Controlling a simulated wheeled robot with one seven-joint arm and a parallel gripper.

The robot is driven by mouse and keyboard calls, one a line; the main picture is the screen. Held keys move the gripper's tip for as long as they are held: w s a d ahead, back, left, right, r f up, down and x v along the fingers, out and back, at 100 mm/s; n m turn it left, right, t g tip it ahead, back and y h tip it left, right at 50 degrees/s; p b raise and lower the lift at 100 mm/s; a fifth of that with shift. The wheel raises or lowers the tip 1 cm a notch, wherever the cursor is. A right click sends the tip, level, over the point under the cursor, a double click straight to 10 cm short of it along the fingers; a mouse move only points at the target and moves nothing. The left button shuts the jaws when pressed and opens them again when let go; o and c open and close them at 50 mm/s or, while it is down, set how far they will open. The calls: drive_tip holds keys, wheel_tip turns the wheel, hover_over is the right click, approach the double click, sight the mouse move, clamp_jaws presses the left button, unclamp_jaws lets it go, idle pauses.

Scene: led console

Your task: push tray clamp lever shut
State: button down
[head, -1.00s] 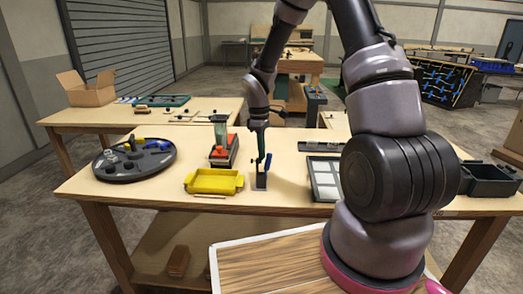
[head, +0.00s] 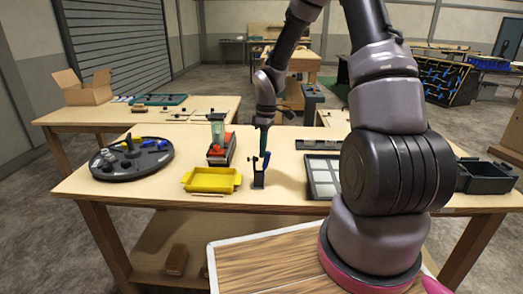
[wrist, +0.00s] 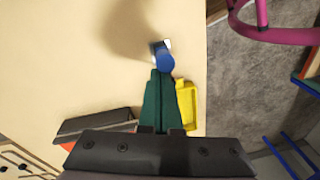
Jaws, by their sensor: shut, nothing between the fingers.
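The tray clamp is a small dark upright fixture (head: 258,180) near the table's front edge, right of the yellow tray (head: 211,180). In the wrist view the lever's round blue end (wrist: 164,62) shows just beyond my fingertips, partly covering the pale clamp base. My gripper (head: 264,150) points down over the clamp with its green fingers together and nothing between them. It also shows in the wrist view (wrist: 157,74). The fingertips are very close to the lever; I cannot tell whether they touch it.
A red-based device with a green top (head: 220,142) stands behind the yellow tray. A round black turntable (head: 131,160) is at the left. A panel of pale squares (head: 322,178) lies right of the clamp, and a black bin (head: 486,177) sits far right.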

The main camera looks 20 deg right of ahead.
drive_tip(key=s+d+f+t+y, duration=0.1)
drive_tip(key=d+y, duration=0.1)
drive_tip(key=y, duration=0.1)
drive_tip(key=d+f+t+y, duration=0.1)
drive_tip(key=d+f+y, duration=0.1)
drive_tip(key=d+y, duration=0.1)
drive_tip(key=s+d+f+t+y, duration=0.1)
drive_tip(key=d+y, duration=0.2)
drive_tip(key=y, duration=0.1)
drive_tip(key=shift+s+f+y, duration=0.3)
drive_tip(key=shift+f+y, duration=0.1)
drive_tip(key=shift+s+d+f, duration=0.1)
drive_tip(key=shift+d+f, duration=0.2)
drive_tip(key=shift+f, duration=0.2)
idle(0.4)
